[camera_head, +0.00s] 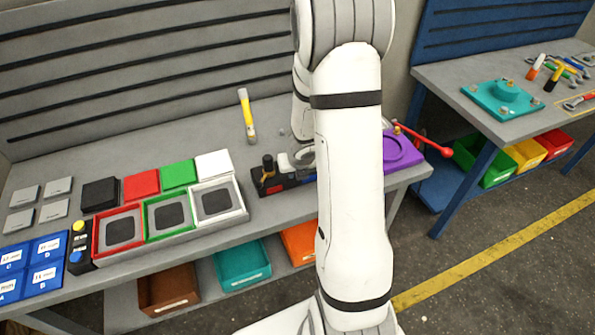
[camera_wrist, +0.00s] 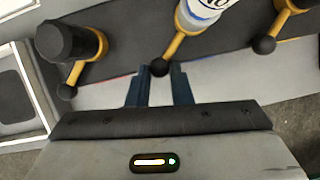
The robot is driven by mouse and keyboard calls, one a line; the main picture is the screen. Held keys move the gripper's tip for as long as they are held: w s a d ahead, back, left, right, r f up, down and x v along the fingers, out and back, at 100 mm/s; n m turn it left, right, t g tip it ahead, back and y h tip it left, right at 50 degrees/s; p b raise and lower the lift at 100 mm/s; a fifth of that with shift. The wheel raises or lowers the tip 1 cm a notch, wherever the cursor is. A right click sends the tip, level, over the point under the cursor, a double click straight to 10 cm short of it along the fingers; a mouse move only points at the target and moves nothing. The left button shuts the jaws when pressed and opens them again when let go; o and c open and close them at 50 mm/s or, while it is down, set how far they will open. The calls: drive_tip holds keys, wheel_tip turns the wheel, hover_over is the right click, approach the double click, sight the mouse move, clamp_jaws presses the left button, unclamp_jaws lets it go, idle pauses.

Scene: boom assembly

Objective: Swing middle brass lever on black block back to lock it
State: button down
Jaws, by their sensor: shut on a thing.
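In the wrist view, the black block (camera_wrist: 125,25) runs across the top, with a brass lever at the left (camera_wrist: 88,62), one in the middle (camera_wrist: 178,42) and one at the right (camera_wrist: 276,26). Each ends in a black ball. My gripper (camera_wrist: 160,73) is shut on the middle brass lever at its black ball, which sits between the fingertips. A white and blue labelled cylinder (camera_wrist: 202,14) stands at the middle lever's upper end, and a black cylinder (camera_wrist: 66,40) at the left one. In the head view my arm hides much of the black block (camera_head: 268,188).
In the head view, red, green and white framed trays (camera_head: 244,208) stand left of the block. A purple part (camera_head: 402,150) and a red-knobbed rod (camera_head: 424,138) are to the right.

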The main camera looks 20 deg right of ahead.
drive_tip(key=shift+w+d+r, duration=0.1)
drive_tip(key=shift+w+r, duration=0.25)
drive_tip(key=c, duration=1.6)
unclamp_jaws()
drive_tip(key=o, duration=0.3)
drive_tip(key=shift+s+f, duration=0.1)
drive_tip(key=shift+f, duration=0.05)
drive_tip(key=shift+o, duration=0.2)
drive_tip(key=shift+s, duration=0.1)
drive_tip(key=p+v, duration=0.5)
drive_tip(key=v, duration=0.2)
drive_tip(key=shift+r, duration=0.3)
drive_tip(key=shift+s, duration=0.15)
